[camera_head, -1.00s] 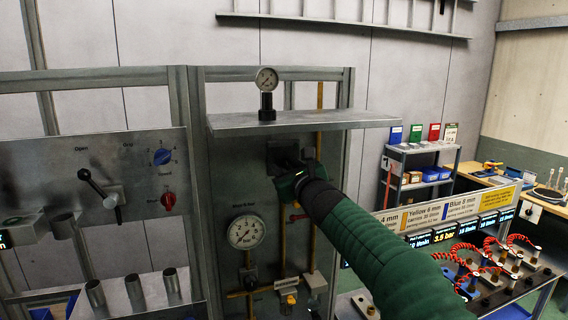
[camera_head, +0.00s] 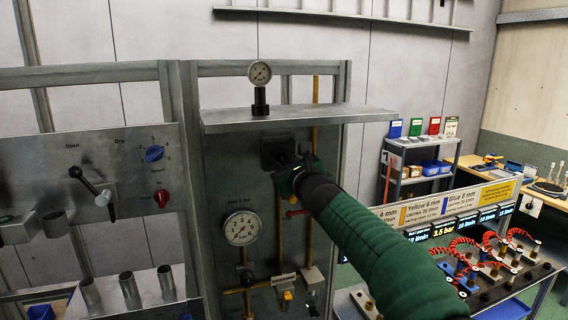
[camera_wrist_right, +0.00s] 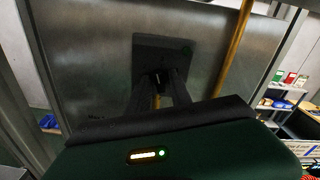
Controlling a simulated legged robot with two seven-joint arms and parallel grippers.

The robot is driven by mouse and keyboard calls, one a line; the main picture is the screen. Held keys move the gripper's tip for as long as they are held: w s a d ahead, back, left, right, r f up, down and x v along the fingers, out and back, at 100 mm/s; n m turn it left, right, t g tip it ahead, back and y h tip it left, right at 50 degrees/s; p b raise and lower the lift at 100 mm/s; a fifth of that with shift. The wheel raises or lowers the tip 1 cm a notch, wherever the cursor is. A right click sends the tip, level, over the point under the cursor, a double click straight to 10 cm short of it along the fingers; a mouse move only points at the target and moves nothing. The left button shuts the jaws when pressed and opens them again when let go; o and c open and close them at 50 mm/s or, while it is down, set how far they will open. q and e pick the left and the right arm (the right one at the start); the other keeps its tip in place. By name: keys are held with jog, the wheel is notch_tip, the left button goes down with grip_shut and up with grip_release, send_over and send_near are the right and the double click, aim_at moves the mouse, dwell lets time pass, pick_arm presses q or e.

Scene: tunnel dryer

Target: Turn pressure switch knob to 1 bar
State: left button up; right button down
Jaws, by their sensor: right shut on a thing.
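A dark square plate (camera_head: 274,151), which looks like the pressure switch's base, is on the grey panel under the metal shelf. It also shows in the right wrist view (camera_wrist_right: 164,48). My right gripper (camera_head: 297,166) is in front of it, and its green wrist hides part of it. In the right wrist view the two fingers (camera_wrist_right: 158,88) are close together at a small dark part on the plate, apparently the knob, which they mostly hide. The knob's setting cannot be read. My left gripper is not in view.
A metal shelf (camera_head: 300,119) juts out above my right arm, with a small gauge (camera_head: 259,73) on it. A larger gauge (camera_head: 242,228) and yellow pipes sit below. A panel with levers and knobs (camera_head: 100,165) is at the left. A bench with red coiled hoses is at the right.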

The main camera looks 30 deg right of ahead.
jog(key=shift+r, duration=0.1)
jog(key=shift+a+n+b, duration=0.1)
jog(key=shift+n+b, duration=0.45)
jog(key=shift+n, duration=0.55)
jog(key=n+b, duration=0.2)
jog(key=n, duration=0.3)
jog(key=n+b, duration=0.1)
jog(key=n, duration=0.4)
jog(key=shift+f+b, duration=0.35)
jog(key=n+b, duration=0.1)
jog(key=n, duration=0.1)
jog(key=n+b, duration=0.1)
jog(key=n, duration=0.2)
jog(key=n+b, duration=0.1)
jog(key=n, duration=0.1)
jog(key=shift+s+a+f+n, duration=0.15)
jog(key=shift+s+a+n, duration=0.1)
jog(key=shift+n, duration=0.15)
